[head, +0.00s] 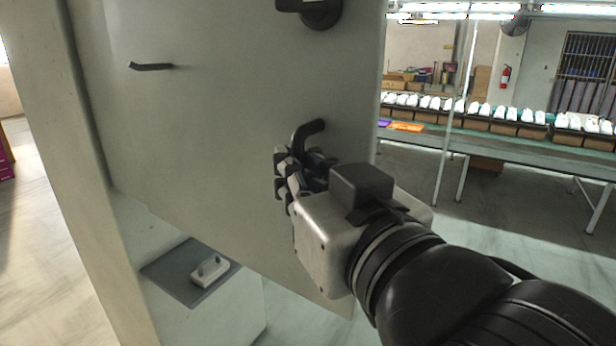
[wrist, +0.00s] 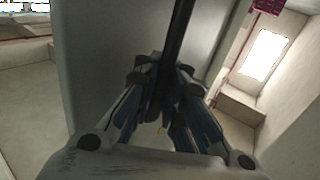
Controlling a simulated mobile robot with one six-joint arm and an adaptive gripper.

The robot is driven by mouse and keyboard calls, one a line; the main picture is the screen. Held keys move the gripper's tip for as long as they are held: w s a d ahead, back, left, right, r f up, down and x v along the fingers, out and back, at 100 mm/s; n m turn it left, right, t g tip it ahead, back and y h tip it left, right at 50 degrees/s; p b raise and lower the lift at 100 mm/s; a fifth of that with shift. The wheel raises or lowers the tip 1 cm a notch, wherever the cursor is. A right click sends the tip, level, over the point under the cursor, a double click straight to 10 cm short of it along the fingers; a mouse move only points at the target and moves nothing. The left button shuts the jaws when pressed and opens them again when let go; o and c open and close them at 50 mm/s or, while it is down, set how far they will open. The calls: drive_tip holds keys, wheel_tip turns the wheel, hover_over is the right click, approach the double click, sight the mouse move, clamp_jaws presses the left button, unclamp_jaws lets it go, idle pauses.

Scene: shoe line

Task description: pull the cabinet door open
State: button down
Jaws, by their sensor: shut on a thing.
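The cabinet door (head: 230,110) is a large pale grey panel that fills the middle of the head view, with its free right edge beside the room behind. A dark bent handle (head: 308,130) stands out from it near that edge. My gripper (head: 290,178) is at this handle, its fingers shut around it; the arm comes in from the lower right. In the wrist view a dark bar of the handle (wrist: 178,45) runs down between the fingertips of my gripper (wrist: 165,95). The fingers hide the gripped part. The panel stands at an angle to the pale cabinet side (head: 65,150) at left.
A second dark fitting (head: 315,12) is on the panel's top, and a thin dark bar (head: 150,66) is at its upper left. Below is a grey mat (head: 165,270) with a small white block (head: 210,271). A long table (head: 480,143) with white shoes stands behind at right.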

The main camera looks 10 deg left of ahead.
drive_tip(key=shift+s, duration=0.15)
drive_tip(key=shift+f, duration=0.1)
drive_tip(key=c, duration=2.2)
unclamp_jaws()
drive_tip(key=shift+o, duration=1.4)
drive_tip(key=shift+s+d, duration=0.1)
drive_tip(key=shift+d, duration=0.15)
drive_tip(key=shift+o, duration=1.3)
drive_tip(key=shift+a, duration=0.15)
